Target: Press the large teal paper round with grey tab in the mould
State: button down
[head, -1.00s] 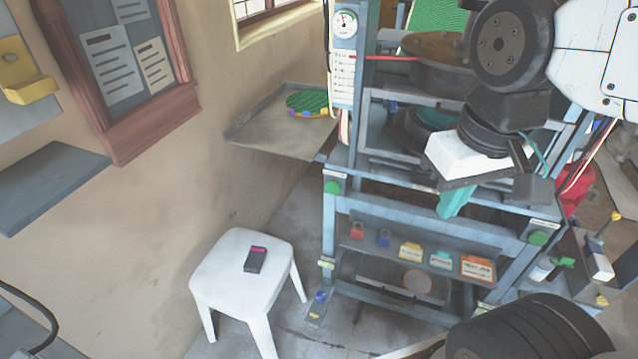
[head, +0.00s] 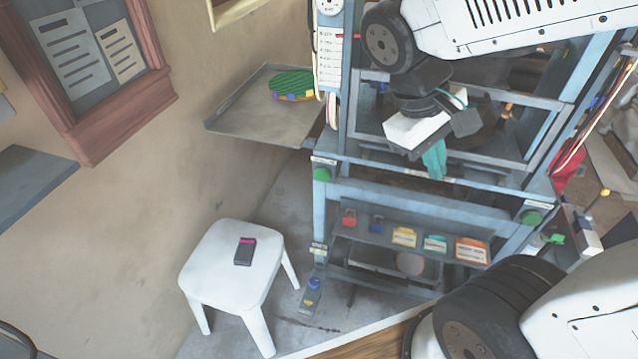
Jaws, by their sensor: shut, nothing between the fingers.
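The blue-grey press frame (head: 420,186) stands right of centre. My gripper (head: 435,160) is at the front of its opening, with its teal fingers pointing down, shut and empty. My wrist and arm cover much of the upper press and the mould area. I cannot make out the large teal paper round or its grey tab. A green button (head: 322,174) is on the press's left post and another green button (head: 532,217) on its right post. A gauge (head: 328,6) is partly cut off at the top.
A side tray (head: 250,125) left of the press holds green ribbed rounds (head: 292,84) with coloured tabs. A white stool (head: 220,272) carries a dark, pink-ended device (head: 244,251). A low shelf (head: 375,222) holds several small coloured items.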

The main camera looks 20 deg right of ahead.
aim_at(322, 176)
jog(key=w+a+f+n+t+h, duration=0.1)
jog(key=w+f+n+t+h, duration=0.1)
jog(key=w+f+n+h, duration=0.55)
jog(key=w+a+f+n+t+h, duration=0.2)
jog(key=w+f+n+h, duration=0.25)
jog(key=w, duration=0.55)
jog(key=w+a+f+n+t+y, duration=0.2)
jog(key=a+f+n+t, duration=0.4)
jog(key=f, duration=0.5)
jog(key=w+a+f+n+t+y, duration=0.3)
jog(key=a+f+n+t, duration=0.3)
jog(key=f, duration=0.5)
jog(key=shift+a+f+n+t+y, duration=0.2)
jog(key=shift+a+n+t+y, duration=0.1)
jog(key=shift+n, duration=0.8)
jog(key=x, duration=1.4)
jog(key=shift+d, duration=0.1)
